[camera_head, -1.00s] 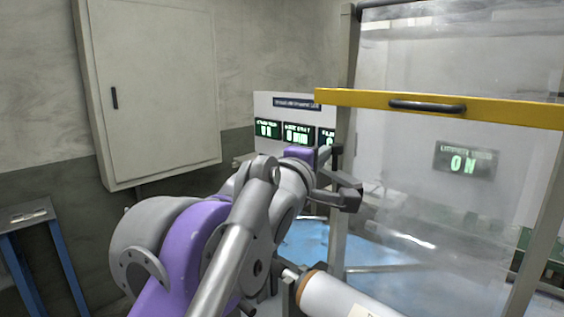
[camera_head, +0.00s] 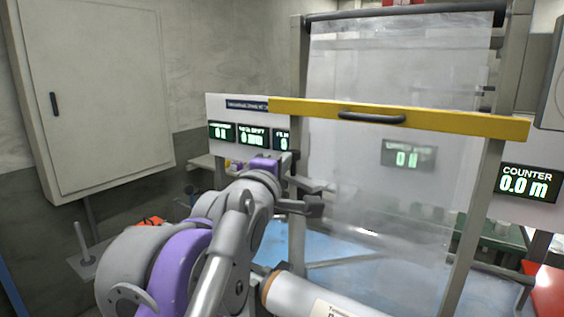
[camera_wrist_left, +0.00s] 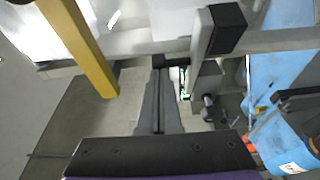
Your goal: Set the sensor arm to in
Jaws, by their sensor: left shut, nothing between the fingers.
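My left gripper (camera_wrist_left: 159,70) is shut and empty in the wrist view, its two long grey fingers lying together and pointing up the picture. In the head view the purple end of my left arm (camera_head: 262,166) reaches in front of the machine's left side and hides part of it. A grey bar with a black square end (camera_wrist_left: 228,27) is to the right of the fingertips in the wrist view. A small dark knob (camera_wrist_left: 208,100) is below it. I cannot tell which part is the sensor arm. My right gripper is not in view.
A yellow crossbar (camera_head: 440,118) with a black handle spans the frame before a clear film sheet (camera_head: 390,60). A white roll (camera_head: 300,294) lies low in front. A display panel (camera_head: 235,108) stands behind my arm; a counter display (camera_head: 525,183) reads 0.0 m.

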